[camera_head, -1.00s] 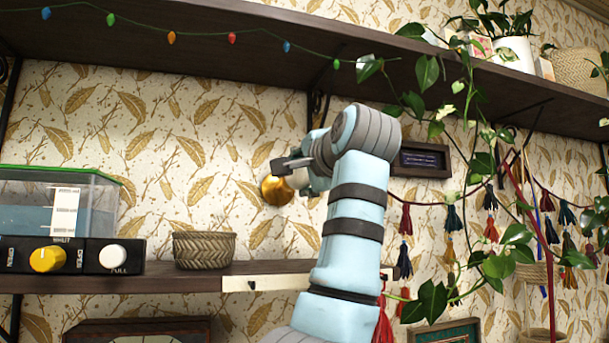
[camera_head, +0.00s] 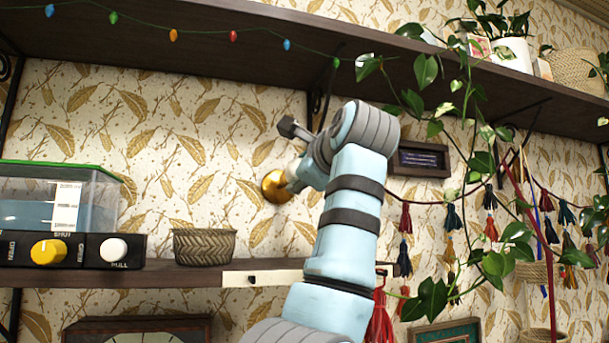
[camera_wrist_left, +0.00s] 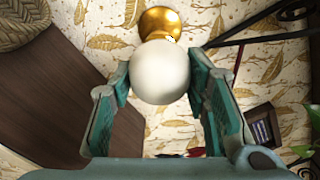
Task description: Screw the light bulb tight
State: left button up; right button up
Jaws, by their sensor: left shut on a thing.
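The round white light bulb (camera_wrist_left: 160,76) sits between the two teal fingers of my left gripper (camera_wrist_left: 160,85) in the left wrist view. Its far end meets the gold socket (camera_wrist_left: 160,22) on the wall. In the head view the gold socket (camera_head: 275,187) shows just left of the gripper, and only a small pale part of the bulb (camera_head: 293,171) is visible. My left gripper is shut on the bulb; the wrist hides most of it in the head view. I cannot see how deep the bulb sits in the socket. My right gripper is not in view.
A shelf (camera_head: 150,279) runs below, with a woven basket (camera_head: 205,247) and a clear tank (camera_head: 60,200) behind a knob panel (camera_head: 75,251). An upper shelf (camera_head: 200,40) with string lights is above. A framed plaque (camera_head: 420,160) and hanging plant (camera_head: 425,70) are to the right.

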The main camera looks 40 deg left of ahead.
pick_arm(q)
jog(key=shift+m, duration=0.4)
jog(key=o, duration=1.2)
jog(key=shift+c, duration=0.2)
jog(key=v, duration=1.1)
jog(key=shift+s+d, duration=0.25)
